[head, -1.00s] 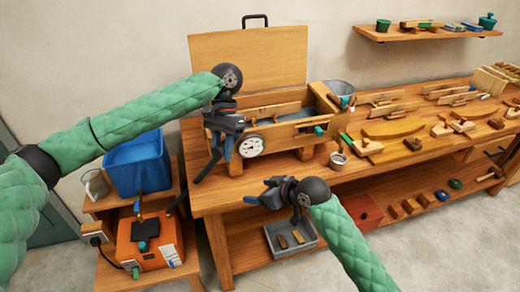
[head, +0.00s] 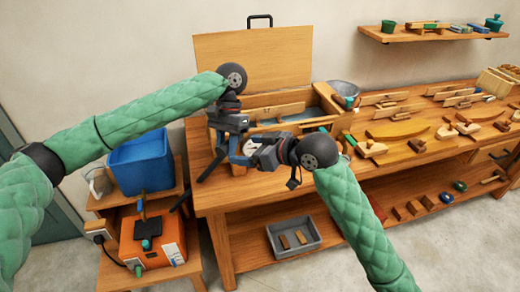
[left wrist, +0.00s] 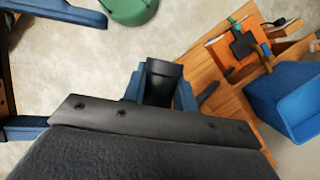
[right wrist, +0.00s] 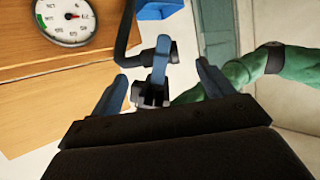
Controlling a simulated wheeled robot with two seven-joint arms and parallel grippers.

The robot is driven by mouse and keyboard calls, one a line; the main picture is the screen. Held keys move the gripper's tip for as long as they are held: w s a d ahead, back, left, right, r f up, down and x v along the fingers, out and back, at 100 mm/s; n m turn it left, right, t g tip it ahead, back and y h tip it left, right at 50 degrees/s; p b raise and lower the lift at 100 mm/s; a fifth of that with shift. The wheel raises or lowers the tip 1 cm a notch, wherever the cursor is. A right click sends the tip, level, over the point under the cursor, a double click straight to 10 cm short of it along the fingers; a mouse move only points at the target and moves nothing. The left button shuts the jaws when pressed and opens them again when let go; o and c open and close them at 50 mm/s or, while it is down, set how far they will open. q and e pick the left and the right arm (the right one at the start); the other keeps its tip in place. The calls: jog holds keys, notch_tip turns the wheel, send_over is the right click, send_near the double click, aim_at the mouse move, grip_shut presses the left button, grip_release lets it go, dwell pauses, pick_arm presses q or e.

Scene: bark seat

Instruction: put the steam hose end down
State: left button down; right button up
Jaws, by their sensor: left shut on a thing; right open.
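The black steam hose end (left wrist: 163,82) is held between the blue fingers of my left gripper (left wrist: 160,92). In the head view, my left gripper (head: 238,150) is in front of the wooden steam box (head: 300,124), and a dark hose (head: 209,167) hangs down to its left. My right gripper (head: 257,153) is open just right of the left one. In the right wrist view, the left gripper's finger and black hose (right wrist: 124,38) show between and beyond the open fingers of my right gripper (right wrist: 160,88). I cannot tell whether the grippers touch.
The box's wooden lid (head: 253,72) stands open behind it. A dial gauge (right wrist: 66,20) shows in the right wrist view. An orange steamer (head: 152,238) and a blue tank (head: 142,163) stand at left. Tools and wooden parts cover the bench (head: 330,172) further right.

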aim_at(227, 147)
pick_arm(q)
jog(key=shift+d+r, duration=0.1)
jog(key=shift+r, duration=0.05)
pick_arm(e)
jog(key=x, duration=0.7)
jog(key=shift+w+a, duration=0.15)
jog(key=shift+a, duration=0.1)
jog(key=c, duration=1)
pick_arm(q)
jog(key=c, duration=1.1)
grip_release()
pick_arm(e)
jog(key=shift+c, duration=0.9)
pick_arm(q)
jog(key=shift+o, duration=0.3)
pick_arm(e)
jog(key=shift+r, duration=0.1)
